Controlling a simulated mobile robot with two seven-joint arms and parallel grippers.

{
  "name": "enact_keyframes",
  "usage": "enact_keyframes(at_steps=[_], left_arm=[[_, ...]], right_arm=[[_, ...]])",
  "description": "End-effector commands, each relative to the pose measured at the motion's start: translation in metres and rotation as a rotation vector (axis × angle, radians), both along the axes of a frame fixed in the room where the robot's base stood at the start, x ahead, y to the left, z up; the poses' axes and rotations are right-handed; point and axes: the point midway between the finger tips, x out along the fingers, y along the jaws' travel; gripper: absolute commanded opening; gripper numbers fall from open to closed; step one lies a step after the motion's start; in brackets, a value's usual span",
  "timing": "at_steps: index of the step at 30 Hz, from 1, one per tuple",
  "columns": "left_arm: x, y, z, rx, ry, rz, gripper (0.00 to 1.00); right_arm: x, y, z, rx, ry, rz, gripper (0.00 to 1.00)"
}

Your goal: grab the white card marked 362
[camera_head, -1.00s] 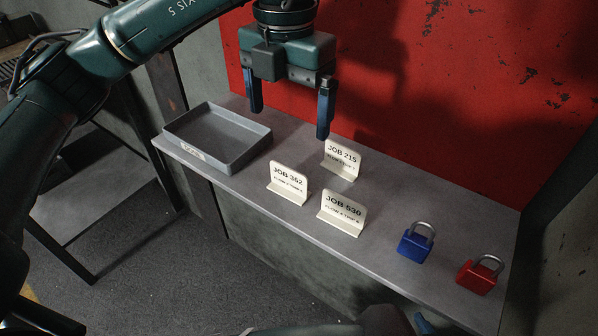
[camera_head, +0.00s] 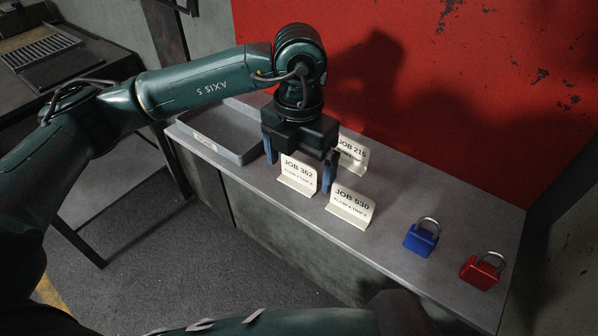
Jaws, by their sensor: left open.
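The white card marked JOB 362 (camera_head: 297,176) stands upright on the grey shelf. My left gripper (camera_head: 299,172) is open, pointing down, with one blue finger on each side of the card's upper part in the picture. I cannot tell whether the fingers touch it. The card JOB 530 (camera_head: 350,206) stands just to the right and nearer. The card JOB 215 (camera_head: 352,151) stands behind, partly hidden by the gripper. My right gripper is not in view.
A blue padlock (camera_head: 421,240) and a red padlock (camera_head: 480,273) lie to the right on the shelf (camera_head: 390,213). A red wall (camera_head: 450,90) rises behind.

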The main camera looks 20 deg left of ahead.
Motion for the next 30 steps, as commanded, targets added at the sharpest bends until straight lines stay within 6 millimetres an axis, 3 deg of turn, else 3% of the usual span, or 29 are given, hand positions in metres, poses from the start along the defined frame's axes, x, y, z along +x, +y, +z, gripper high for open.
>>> enact_keyframes(at_steps=[4,21,30], left_arm=[[0.0000,0.0000,0.0000,0.000,0.000,0.000,0.92],[0.0001,-0.0001,0.0005,0.000,-0.001,0.000,0.45],[0.0007,-0.0004,0.0057,-0.001,-0.003,0.000,0.45]], right_arm=[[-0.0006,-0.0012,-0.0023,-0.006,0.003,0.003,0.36],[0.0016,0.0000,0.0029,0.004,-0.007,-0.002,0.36],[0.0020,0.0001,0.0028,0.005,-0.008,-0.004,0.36]])
